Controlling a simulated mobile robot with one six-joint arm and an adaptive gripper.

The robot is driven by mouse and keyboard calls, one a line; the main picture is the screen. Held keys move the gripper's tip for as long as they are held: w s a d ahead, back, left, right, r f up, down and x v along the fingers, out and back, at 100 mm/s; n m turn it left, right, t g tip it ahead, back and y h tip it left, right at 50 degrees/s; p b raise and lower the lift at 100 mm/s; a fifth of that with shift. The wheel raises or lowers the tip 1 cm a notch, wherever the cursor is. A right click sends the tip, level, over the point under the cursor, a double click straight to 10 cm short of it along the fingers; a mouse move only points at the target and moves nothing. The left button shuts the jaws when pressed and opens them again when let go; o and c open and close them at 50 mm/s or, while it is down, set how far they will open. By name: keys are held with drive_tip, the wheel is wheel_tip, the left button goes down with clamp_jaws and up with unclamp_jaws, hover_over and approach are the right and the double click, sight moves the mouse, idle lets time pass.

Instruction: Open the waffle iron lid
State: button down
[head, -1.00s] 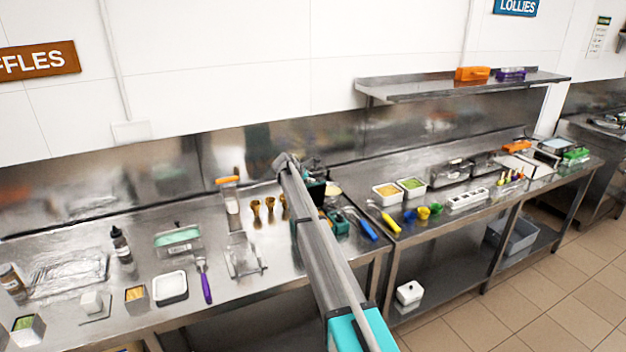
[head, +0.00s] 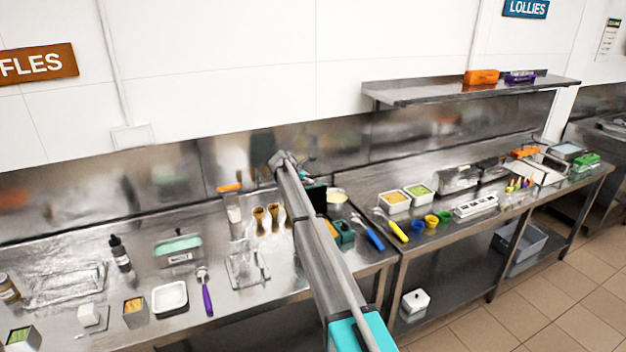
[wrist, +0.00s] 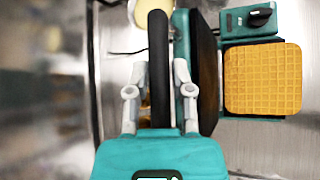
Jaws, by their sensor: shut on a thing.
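The waffle iron is teal with a dark lid. In the head view its base (head: 345,234) stands right of my arm, and the dark lid (head: 318,196) stands raised, partly hidden by the arm. In the wrist view a golden waffle (wrist: 262,78) lies on the open base, beside a teal box with a black knob (wrist: 260,17). The raised lid (wrist: 205,75) shows nearly edge-on. My gripper (wrist: 160,75) is shut on the black lid handle (wrist: 158,35), with one finger on each side. In the head view my arm hides most of the grip.
Brown waffle cones (head: 266,217) stand left of the arm. A blue-handled tool (head: 373,238) lies right of the iron, near the table edge. A steel shelf (head: 420,93) hangs on the wall.

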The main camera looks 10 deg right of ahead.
drive_tip(key=shift+a+f, duration=0.1)
drive_tip(key=shift+a, duration=0.45)
drive_tip(key=c, duration=0.6)
unclamp_jaws()
drive_tip(key=shift+d, duration=0.35)
